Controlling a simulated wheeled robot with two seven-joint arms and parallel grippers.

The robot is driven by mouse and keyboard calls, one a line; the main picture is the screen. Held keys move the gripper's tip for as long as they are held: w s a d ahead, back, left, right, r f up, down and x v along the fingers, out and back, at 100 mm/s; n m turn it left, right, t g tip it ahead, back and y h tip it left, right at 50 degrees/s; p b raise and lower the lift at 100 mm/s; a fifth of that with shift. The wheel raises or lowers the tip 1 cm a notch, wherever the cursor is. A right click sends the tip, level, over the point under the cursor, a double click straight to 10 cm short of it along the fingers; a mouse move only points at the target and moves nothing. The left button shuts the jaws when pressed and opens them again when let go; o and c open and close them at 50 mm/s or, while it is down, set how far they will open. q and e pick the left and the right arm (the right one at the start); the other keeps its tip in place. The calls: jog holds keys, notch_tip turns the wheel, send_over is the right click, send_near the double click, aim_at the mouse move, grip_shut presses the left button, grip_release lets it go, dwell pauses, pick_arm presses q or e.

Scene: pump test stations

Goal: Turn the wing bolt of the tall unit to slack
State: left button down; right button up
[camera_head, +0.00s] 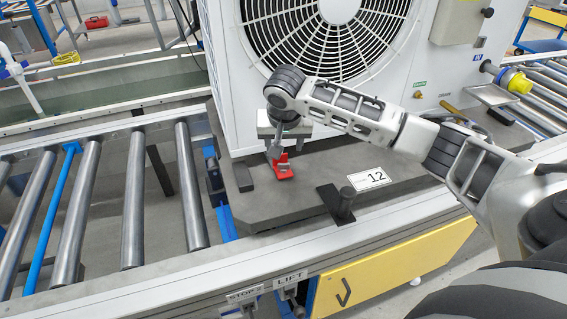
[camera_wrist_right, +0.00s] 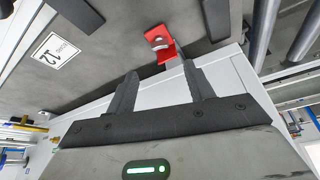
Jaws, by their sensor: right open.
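The tall unit (camera_head: 228,80) is a white cabinet with a round fan grille, standing on a dark grey pallet (camera_head: 245,211). A small red fitting with a metal part, which looks like the wing bolt (camera_head: 283,169), sits on the pallet at the unit's lower front edge. In the right wrist view the red fitting (camera_wrist_right: 161,42) lies just beyond the fingertips, roughly between their lines. My right gripper (camera_head: 284,150) points down close above it, and its two fingers (camera_wrist_right: 160,70) are apart with nothing between them. Whether a finger touches the fitting is unclear. My left gripper is out of view.
A dark post on a plate (camera_head: 341,203) stands on the pallet right of the fitting, by a label marked 12 (camera_head: 369,179). Roller conveyors (camera_head: 133,222) flank the pallet. STOP and LIFT controls (camera_head: 290,278) and a yellow drawer (camera_head: 395,265) are in front below.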

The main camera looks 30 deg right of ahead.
aim_at(284, 164)
jog(key=b+x, duration=0.1)
jog(key=x, duration=0.9)
jog(key=shift+f+b, duration=0.35)
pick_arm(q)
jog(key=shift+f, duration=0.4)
pick_arm(e)
jog(key=c, duration=1)
jog(key=shift+r+n+p, duration=0.3)
jog(key=shift+n+p, duration=0.2)
jog(key=shift+p, duration=0.75)
jog(key=shift+f+y+p, duration=0.1)
jog(key=shift+y+p, duration=0.2)
jog(key=shift+p, duration=0.05)
jog(key=shift+d+f+n, duration=0.1)
jog(key=shift+f+n, duration=0.1)
jog(key=shift+n, duration=0.1)
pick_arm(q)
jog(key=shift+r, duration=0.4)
